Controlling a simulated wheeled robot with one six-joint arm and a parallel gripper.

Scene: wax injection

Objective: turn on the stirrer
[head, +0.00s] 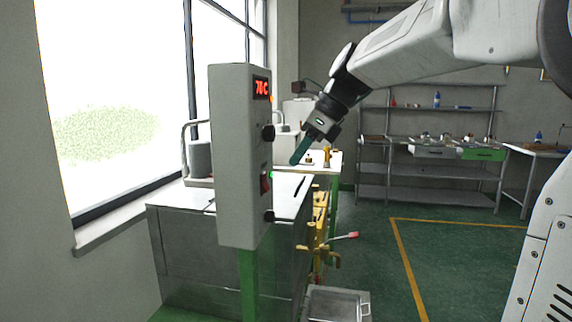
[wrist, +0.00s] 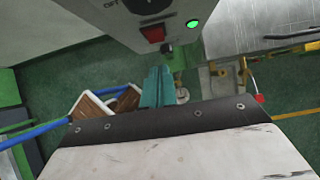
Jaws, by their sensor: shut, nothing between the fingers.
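A grey control box (head: 235,150) stands on a green post in the head view. Its side face carries a red digital display (head: 262,88), an upper black knob (head: 268,132), a red switch (head: 265,183) and a lower black knob (head: 269,216). In the wrist view the red switch (wrist: 153,33), a lit green lamp (wrist: 194,23) and part of a black knob (wrist: 145,5) show at the top. My gripper (head: 298,158) has teal fingers, shut and empty, pointing down and left. The fingertips are apart from the box, beside its control face. I cannot read which control is the stirrer's.
A metal tank (head: 170,235) stands behind the box by the window. A metal tray (head: 335,305) sits low at the front. Yellow valve parts (head: 318,250) with a red-tipped lever stand beside the tank. Shelves (head: 430,170) line the back wall. Green floor on the right is open.

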